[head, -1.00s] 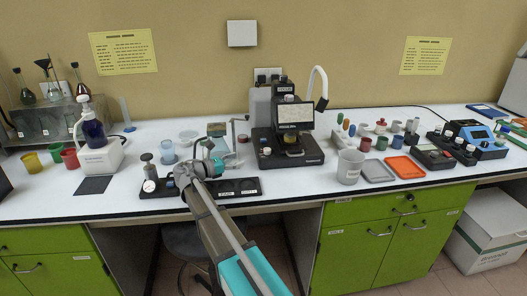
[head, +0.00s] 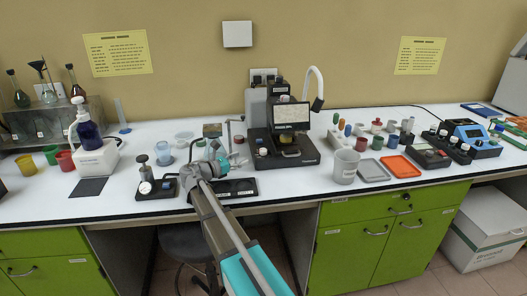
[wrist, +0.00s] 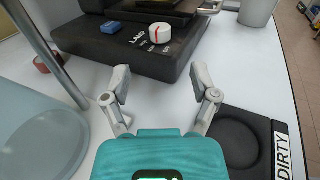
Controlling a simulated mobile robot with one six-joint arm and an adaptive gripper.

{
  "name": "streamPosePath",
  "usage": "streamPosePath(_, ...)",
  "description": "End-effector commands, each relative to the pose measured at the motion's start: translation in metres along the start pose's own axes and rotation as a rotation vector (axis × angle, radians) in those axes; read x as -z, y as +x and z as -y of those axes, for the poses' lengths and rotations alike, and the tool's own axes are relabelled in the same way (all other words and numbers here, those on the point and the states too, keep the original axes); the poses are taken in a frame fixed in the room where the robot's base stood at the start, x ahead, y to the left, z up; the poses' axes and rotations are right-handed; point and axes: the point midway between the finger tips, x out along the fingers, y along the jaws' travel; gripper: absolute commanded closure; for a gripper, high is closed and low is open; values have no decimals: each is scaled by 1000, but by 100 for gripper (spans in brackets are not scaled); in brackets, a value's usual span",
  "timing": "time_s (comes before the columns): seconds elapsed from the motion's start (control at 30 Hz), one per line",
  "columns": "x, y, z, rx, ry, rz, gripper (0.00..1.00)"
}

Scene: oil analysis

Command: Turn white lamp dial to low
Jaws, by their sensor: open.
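In the head view the dial (head: 263,152) is a small white spot at the base's front left. My gripper (wrist: 160,80) is open and empty. Its two fingers are spread in front of the base, with the dial beyond and roughly between them, apart from it.
A blue button (wrist: 112,27) is left of the dial. A translucent beaker (wrist: 40,135) and metal post stand left of my gripper; a black DIRTY tray (wrist: 240,140) lies at right. A grey beaker (head: 346,166) stands right of the instrument in the head view.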

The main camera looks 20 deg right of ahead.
Motion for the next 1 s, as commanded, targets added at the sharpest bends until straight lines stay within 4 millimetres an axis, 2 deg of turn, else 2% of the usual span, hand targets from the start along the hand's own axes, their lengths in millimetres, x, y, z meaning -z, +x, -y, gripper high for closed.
streamPosePath(0.4, 0, 65, 0, 3, 0, 0, 23)
streamPosePath(0.6, 0, 89, 0, 2, 0, 0, 23)
streamPosePath(0.8, 0, 101, 0, 2, 0, 0, 23)
streamPosePath(1.0, 0, 103, 0, 1, 0, 0, 23)
